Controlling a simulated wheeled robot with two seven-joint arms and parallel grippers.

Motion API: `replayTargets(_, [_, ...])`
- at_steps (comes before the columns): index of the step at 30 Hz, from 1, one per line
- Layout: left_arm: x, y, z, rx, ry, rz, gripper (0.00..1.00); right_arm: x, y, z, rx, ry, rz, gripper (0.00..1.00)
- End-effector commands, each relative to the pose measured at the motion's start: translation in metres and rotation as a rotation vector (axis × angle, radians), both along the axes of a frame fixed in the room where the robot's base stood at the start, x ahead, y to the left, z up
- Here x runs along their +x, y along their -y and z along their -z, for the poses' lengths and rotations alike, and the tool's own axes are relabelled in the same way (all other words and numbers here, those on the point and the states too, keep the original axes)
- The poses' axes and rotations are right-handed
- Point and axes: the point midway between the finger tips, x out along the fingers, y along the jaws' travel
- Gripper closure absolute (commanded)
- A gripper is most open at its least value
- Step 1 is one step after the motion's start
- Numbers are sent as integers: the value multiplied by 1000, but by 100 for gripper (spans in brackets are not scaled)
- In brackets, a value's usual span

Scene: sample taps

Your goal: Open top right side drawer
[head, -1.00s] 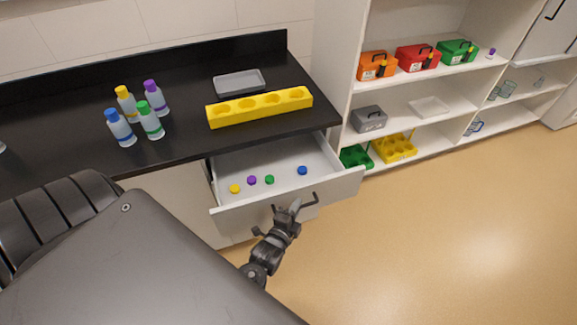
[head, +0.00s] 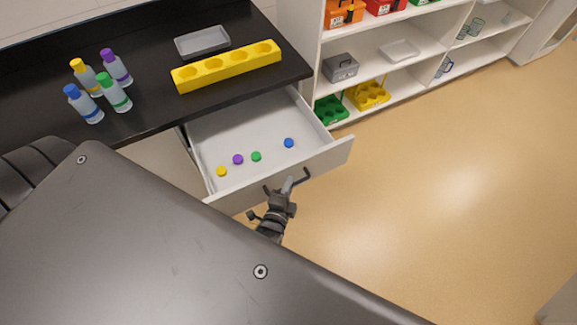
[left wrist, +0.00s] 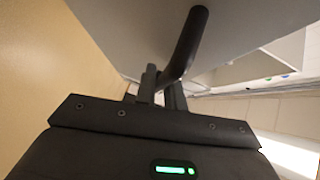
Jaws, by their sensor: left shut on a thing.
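The white drawer (head: 215,130) under the black counter is pulled well out in the head view. Several round caps lie on its floor: a yellow cap (head: 221,171), a purple cap (head: 238,159), a green cap (head: 256,156) and a blue cap (head: 289,143). My left gripper (head: 287,186) is at the drawer front, shut on its dark bar handle (head: 302,178). In the left wrist view the handle (left wrist: 188,40) passes between the fingers (left wrist: 160,88). My right gripper is not in view.
Several capped bottles (head: 116,92), a yellow rack with holes (head: 228,65) and a grey tray (head: 202,41) stand on the counter (head: 150,55). White shelves (head: 400,75) with boxes stand to the right. The floor (head: 430,190) before them is clear.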

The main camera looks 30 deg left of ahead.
Motion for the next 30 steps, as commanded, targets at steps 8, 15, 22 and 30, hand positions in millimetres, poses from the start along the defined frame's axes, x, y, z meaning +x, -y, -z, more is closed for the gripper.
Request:
replayTargets(8, [0,0,1,0,-1,0,80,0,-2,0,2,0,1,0])
replayTargets(15, [-10,2,1,0,-2,1,80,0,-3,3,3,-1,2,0])
replayTargets(22, [-53,9,-4,-2,-5,2,80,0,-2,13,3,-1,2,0])
replayTargets(30, [-96,16,-11,0,-3,1,80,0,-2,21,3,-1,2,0])
